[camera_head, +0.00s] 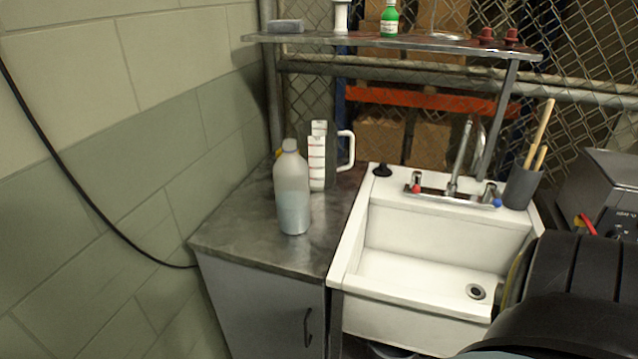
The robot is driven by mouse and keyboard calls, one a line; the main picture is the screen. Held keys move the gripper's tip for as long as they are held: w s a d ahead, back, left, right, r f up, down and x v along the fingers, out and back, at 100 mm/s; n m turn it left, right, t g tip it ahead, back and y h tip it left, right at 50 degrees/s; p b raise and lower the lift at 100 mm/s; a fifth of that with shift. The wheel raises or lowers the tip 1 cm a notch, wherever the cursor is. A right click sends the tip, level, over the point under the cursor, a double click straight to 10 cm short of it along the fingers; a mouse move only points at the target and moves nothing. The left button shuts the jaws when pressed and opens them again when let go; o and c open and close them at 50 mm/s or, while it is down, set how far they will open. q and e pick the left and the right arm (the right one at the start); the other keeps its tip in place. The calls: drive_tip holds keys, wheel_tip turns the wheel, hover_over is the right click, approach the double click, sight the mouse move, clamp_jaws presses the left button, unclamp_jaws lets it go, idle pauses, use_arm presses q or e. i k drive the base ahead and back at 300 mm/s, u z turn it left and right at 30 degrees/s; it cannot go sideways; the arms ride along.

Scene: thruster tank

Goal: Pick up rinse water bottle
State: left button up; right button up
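A translucent grey-white bottle (292,190) with a pale cap stands upright on the dark counter (240,238), left of the sink. Neither of my grippers shows in this view.
A shelf (390,42) with a green bottle (389,20) hangs above. The counter's front left is clear.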

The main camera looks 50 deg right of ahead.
sight(290, 171)
drive_tip(key=z, duration=0.95)
drive_tip(key=i, duration=0.2)
drive_tip(key=z, duration=0.05)
